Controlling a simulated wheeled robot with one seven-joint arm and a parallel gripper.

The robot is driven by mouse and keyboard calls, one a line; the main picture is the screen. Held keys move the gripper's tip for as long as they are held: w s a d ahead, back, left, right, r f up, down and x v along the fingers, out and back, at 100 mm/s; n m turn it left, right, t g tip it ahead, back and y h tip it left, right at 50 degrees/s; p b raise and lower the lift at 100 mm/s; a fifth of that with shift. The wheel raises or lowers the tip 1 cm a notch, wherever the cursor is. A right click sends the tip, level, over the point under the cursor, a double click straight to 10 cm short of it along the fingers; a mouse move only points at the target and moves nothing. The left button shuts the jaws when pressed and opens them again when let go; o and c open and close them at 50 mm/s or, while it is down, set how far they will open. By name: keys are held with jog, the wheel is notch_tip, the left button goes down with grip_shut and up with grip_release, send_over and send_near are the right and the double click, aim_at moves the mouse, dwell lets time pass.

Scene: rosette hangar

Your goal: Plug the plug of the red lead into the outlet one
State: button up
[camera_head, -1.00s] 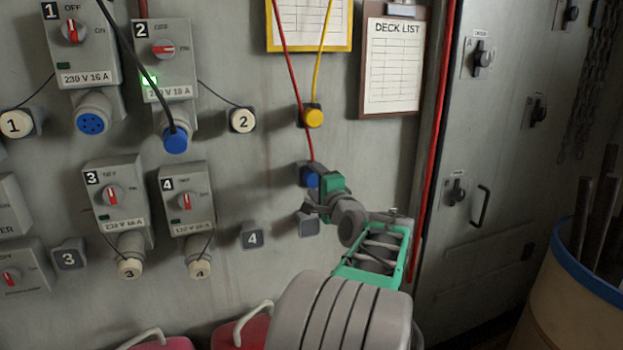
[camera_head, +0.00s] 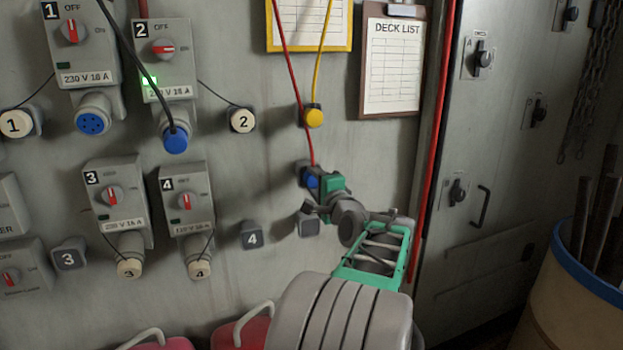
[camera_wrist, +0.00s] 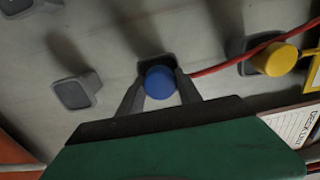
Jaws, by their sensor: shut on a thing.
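Outlet one (camera_head: 92,113) is at the upper left in the head view, an open blue socket with its face uncovered, under the switch box marked 1. The red lead (camera_head: 293,80) hangs down the wall to its blue plug (camera_head: 311,181), which sits at a dark wall holder (camera_head: 302,172). My gripper (camera_head: 316,190) is at this plug, shut on it. In the wrist view the round blue plug (camera_wrist: 160,83) is between the two grey fingers (camera_wrist: 160,95), with the red lead (camera_wrist: 232,63) running off to the right. Whether the plug is still seated in the holder cannot be told.
A black lead's blue plug (camera_head: 175,141) fills outlet two. A yellow plug (camera_head: 314,118) is parked just above my gripper. Round cap 1 (camera_head: 16,123) hangs at the left. An empty holder (camera_head: 308,224) is below. A barrel (camera_head: 580,290) stands at the right.

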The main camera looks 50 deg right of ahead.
aim_at(315, 181)
grip_shut()
jog(key=shift+s, duration=0.1)
jog(key=shift+b+v, duration=1.15)
jog(key=shift+v, duration=1.8)
